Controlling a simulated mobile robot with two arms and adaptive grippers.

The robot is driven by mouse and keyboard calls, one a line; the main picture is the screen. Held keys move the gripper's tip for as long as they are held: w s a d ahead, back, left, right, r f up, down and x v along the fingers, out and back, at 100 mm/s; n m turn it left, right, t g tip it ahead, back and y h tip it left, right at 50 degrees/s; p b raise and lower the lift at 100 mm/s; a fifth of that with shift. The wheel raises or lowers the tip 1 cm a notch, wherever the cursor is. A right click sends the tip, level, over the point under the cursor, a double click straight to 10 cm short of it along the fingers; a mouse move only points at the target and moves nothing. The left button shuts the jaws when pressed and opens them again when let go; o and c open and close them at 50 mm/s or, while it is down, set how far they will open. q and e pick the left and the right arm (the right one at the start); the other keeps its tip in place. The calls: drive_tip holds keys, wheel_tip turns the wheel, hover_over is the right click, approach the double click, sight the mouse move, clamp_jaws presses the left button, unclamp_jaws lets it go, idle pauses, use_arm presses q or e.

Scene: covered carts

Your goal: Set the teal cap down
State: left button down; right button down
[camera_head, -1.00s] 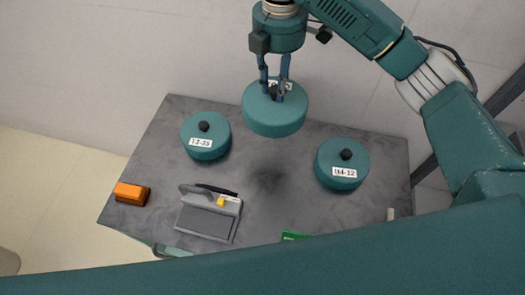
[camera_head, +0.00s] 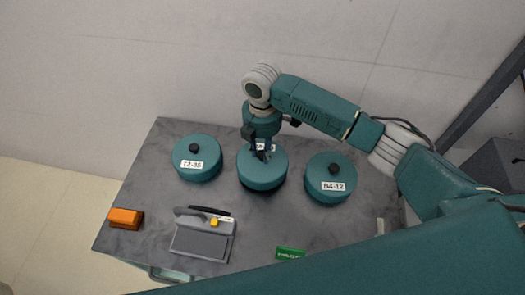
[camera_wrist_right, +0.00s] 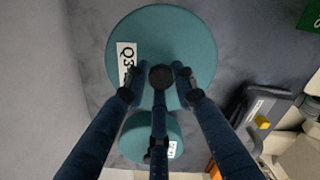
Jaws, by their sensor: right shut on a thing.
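A round teal cap (camera_head: 262,177) with a dark knob and a white label is in my right gripper (camera_head: 262,153), between two similar teal caps. The gripper points down and is shut on the knob. The held cap is level, low over the grey tabletop, with a dark shadow along its lower edge; I cannot tell whether it touches. In the right wrist view, the held cap (camera_wrist_right: 185,35) fills the upper middle, its label starting with Q3. The fingers (camera_wrist_right: 160,77) close around its knob. My left gripper is not in view.
Teal caps labelled T2-35 (camera_head: 197,172) and B4-12 (camera_head: 328,190) stand left and right on the grey table (camera_head: 255,222). A grey device with a handle (camera_head: 203,240), an orange block (camera_head: 125,217) and a green card (camera_head: 290,253) lie nearer. A wall rises behind.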

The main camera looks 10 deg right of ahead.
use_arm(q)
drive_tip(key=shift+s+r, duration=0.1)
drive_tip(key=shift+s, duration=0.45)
use_arm(e)
drive_tip(key=shift+f, duration=0.75)
drive_tip(key=shift+f, duration=0.15)
drive_tip(key=c, duration=1.4)
unclamp_jaws()
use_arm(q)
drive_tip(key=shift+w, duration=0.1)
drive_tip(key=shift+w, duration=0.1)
use_arm(e)
drive_tip(key=shift+r, duration=0.45)
use_arm(q)
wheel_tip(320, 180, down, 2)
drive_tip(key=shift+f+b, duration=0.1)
drive_tip(key=shift+b, duration=0.95)
use_arm(e)
wheel_tip(320, 180, up, 12)
drive_tip(key=shift+f, duration=0.25)
